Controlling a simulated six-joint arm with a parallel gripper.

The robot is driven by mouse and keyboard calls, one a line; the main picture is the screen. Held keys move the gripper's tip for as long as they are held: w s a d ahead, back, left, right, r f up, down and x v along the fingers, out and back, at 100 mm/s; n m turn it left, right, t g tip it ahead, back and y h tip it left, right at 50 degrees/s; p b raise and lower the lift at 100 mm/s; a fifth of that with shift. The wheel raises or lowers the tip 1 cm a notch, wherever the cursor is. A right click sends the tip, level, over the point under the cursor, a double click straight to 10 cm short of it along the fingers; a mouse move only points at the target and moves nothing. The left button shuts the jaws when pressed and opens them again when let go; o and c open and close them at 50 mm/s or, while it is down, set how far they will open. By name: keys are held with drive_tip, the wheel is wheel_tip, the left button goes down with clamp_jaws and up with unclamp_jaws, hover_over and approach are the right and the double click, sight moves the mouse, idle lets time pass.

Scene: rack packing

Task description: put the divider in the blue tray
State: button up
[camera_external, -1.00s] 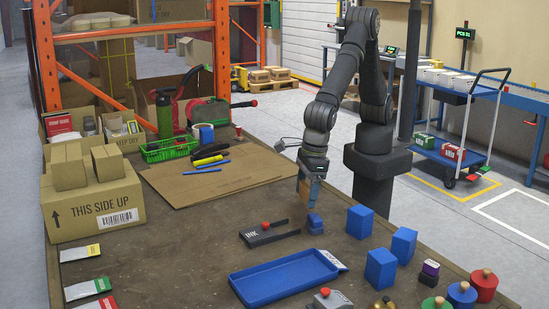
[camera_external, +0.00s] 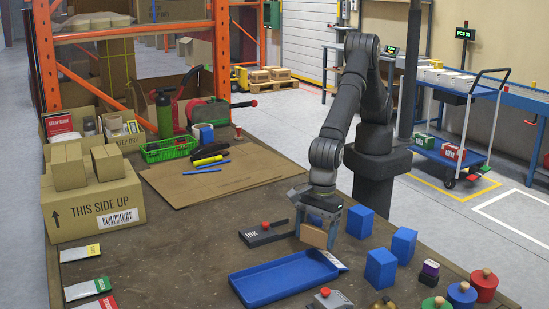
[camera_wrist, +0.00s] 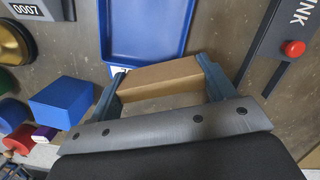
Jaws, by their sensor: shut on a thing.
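The divider is a flat brown cardboard-coloured piece (camera_external: 312,237). My gripper (camera_external: 321,227) is shut on it, just behind the blue tray. In the wrist view the divider (camera_wrist: 160,78) spans between the two fingers of my gripper (camera_wrist: 163,88). I cannot tell whether its lower edge touches the table. The blue tray (camera_external: 284,276) lies on the table in front of my gripper and looks empty. In the wrist view the tray (camera_wrist: 145,32) lies just beyond the divider, which is outside it.
A black ink pad with a red knob (camera_external: 266,233) lies left of my gripper. Several blue blocks (camera_external: 380,268) stand to the right. A grey stamp with a red knob (camera_external: 328,298) is by the tray's front right. Knobbed weights (camera_external: 461,294) stand at the front right corner.

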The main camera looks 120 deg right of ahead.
drive_tip(key=shift+f, duration=1.3)
drive_tip(key=shift+f, duration=0.1)
drive_tip(key=o, duration=1)
drive_tip(key=shift+c, duration=0.2)
wheel_tip(320, 180, up, 12)
drive_tip(key=s, duration=0.1)
drive_tip(key=shift+s+d, duration=0.35)
drive_tip(key=f, duration=0.4)
drive_tip(key=w+f, duration=0.1)
drive_tip(key=f, duration=0.7)
drive_tip(key=shift+w+a, duration=0.35)
drive_tip(key=shift+r, duration=2)
